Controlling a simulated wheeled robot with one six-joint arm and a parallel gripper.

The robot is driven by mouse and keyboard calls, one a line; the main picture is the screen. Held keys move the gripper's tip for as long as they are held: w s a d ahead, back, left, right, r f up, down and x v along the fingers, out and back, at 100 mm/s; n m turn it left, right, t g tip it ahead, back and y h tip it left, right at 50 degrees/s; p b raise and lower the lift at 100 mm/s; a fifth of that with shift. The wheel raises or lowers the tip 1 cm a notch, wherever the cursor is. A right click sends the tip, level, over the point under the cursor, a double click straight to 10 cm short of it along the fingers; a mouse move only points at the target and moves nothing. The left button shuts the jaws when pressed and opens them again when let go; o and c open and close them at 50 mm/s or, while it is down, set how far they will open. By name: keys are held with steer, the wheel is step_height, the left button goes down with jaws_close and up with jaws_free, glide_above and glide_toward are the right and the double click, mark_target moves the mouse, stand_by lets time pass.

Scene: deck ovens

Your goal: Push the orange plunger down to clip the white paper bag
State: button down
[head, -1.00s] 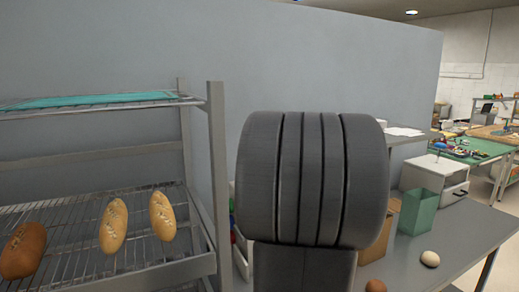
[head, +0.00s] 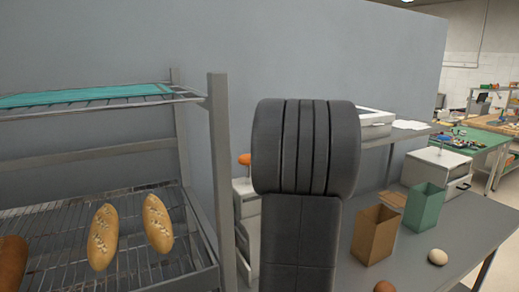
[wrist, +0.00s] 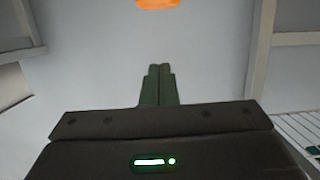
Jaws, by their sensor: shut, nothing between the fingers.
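The orange plunger (head: 244,159) shows as a round knob just left of my arm in the head view, above a white unit (head: 246,208) that my arm partly hides. In the wrist view an orange shape, the plunger (wrist: 157,4), is cut off by the top edge, ahead of my fingers and apart from them. My gripper (wrist: 158,68) is shut and empty, its two green fingers side by side. In the head view my arm hides the gripper. I cannot make out the white paper bag in either view.
A wire rack (head: 217,180) with loaves (head: 103,236) stands at left. On the grey table (head: 400,280) at right are a brown open bag (head: 374,235), a green one (head: 425,208) and eggs (head: 437,257). A shelf runs along the wall behind my arm.

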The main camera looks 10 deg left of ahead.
steer(key=x, duration=0.8)
steer(key=shift+w+a+p, duration=0.15)
steer(key=shift+a+p, duration=0.05)
steer(key=shift+p, duration=0.1)
step_height(320, 180, down, 3)
steer(key=shift+w+a+r+b, duration=0.1)
steer(key=shift+w+b, duration=0.05)
steer(key=shift+b, duration=0.35)
steer(key=shift+f, duration=0.65)
